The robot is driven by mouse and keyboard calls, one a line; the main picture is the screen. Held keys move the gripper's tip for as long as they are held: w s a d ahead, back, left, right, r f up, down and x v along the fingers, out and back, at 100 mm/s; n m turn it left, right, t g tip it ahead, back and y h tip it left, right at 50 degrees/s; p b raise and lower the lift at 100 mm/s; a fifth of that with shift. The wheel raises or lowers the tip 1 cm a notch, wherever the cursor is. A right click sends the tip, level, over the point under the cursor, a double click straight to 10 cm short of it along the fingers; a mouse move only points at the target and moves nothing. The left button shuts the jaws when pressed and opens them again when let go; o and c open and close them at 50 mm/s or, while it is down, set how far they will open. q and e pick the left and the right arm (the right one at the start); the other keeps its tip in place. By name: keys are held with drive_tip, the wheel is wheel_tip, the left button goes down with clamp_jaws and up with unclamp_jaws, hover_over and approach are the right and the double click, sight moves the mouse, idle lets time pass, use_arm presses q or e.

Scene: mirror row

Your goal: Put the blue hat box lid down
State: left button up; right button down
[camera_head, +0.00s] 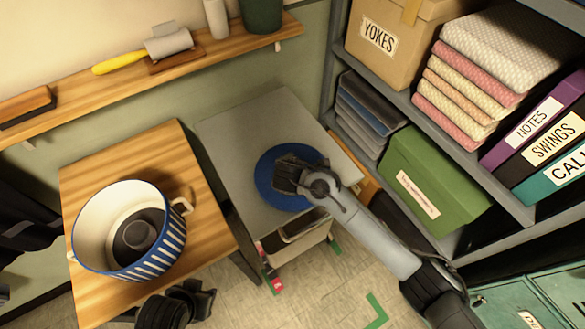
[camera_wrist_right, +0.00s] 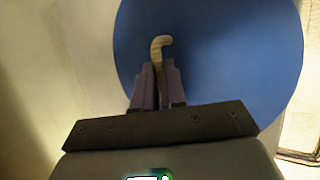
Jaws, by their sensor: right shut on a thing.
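The round blue hat box lid (camera_head: 264,176) is over the grey cabinet top; I cannot tell whether it touches it. My right gripper (camera_head: 284,178) is above the lid and hides part of it. In the right wrist view the blue lid (camera_wrist_right: 235,50) fills the upper middle, and my right gripper (camera_wrist_right: 158,85) is shut on its tan strap (camera_wrist_right: 160,46). The blue-and-white striped hat box (camera_head: 155,254) stands open on the wooden table, with a dark hat (camera_head: 138,234) inside. My left gripper (camera_head: 185,305) is low at the bottom edge; its fingers are unclear.
The grey cabinet top (camera_head: 240,122) is bare behind the lid. Shelves at right hold a green box (camera_head: 430,185), a YOKES carton (camera_head: 385,40) and folded cloths (camera_head: 470,85). A wooden wall shelf (camera_head: 100,80) with a lint roller (camera_head: 165,45) runs behind the wooden table (camera_head: 165,150).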

drive_tip(key=shift+f, duration=0.15)
drive_tip(key=shift+f, duration=0.1)
drive_tip(key=c, duration=1.2)
unclamp_jaws()
drive_tip(key=shift+s+r, duration=0.1)
drive_tip(key=shift+r, duration=0.15)
drive_tip(key=d+p+v, duration=0.1)
drive_tip(key=p+v, duration=0.1)
drive_tip(key=v, duration=0.9)
drive_tip(key=s+d+f+m+g, duration=0.1)
drive_tip(key=s+d+f+m, duration=0.2)
drive_tip(key=s+d+m, duration=0.4)
drive_tip(key=s+d+f+m+g, duration=0.1)
drive_tip(key=s+d+f+m, duration=0.2)
drive_tip(key=s+d+m, duration=0.4)
drive_tip(key=s+d+f+m+g, duration=0.1)
drive_tip(key=s+d+f+m, duration=0.2)
drive_tip(key=s+d+m, duration=0.4)
drive_tip(key=s, duration=0.6)
drive_tip(key=shift+d+f+g+y, duration=0.15)
drive_tip(key=shift+f+g+y, duration=0.15)
drive_tip(key=shift+g+y, duration=0.1)
